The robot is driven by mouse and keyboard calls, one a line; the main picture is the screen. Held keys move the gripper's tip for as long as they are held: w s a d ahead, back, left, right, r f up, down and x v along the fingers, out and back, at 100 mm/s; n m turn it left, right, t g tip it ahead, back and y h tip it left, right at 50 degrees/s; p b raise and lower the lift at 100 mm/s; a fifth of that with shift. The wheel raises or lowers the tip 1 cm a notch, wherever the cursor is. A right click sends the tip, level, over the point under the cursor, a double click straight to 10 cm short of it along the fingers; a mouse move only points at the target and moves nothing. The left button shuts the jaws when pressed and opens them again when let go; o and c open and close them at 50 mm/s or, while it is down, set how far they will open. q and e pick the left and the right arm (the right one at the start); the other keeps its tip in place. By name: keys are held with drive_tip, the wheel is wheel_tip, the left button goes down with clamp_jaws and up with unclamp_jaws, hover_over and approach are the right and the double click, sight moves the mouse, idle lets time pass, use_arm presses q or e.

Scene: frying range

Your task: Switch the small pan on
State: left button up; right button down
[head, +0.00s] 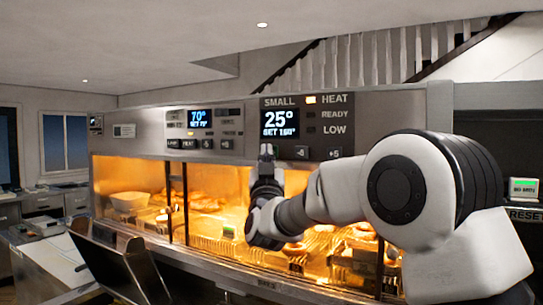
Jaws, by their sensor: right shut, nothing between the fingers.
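The small pan's control panel (307,128) is a dark plate on the steel front, marked SMALL. Its blue display (280,122) reads 25° with a set line of about 160°. The lamp beside HEAT (311,100) is lit yellow; the lamps beside READY and LOW are dark. Buttons marked -5 (301,152) and +5 (333,153) sit along its lower edge. My right gripper (266,152) is shut and empty, its tips pointing up at the panel's lower left corner and covering what is there. I cannot tell whether they touch. My left gripper is not in view.
A second panel (204,130) to the left shows 70°. Below the panels is a lit glass-fronted cabinet (215,190) with food and baskets inside. A steel chute-like part (120,268) stands at the lower left. A RESET box (524,189) is at the far right.

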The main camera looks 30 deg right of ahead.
drive_tip(key=shift+a, duration=0.1)
drive_tip(key=s+a+b, duration=0.2)
drive_tip(key=s+a, duration=0.1)
drive_tip(key=a, duration=0.2)
idle(0.4)
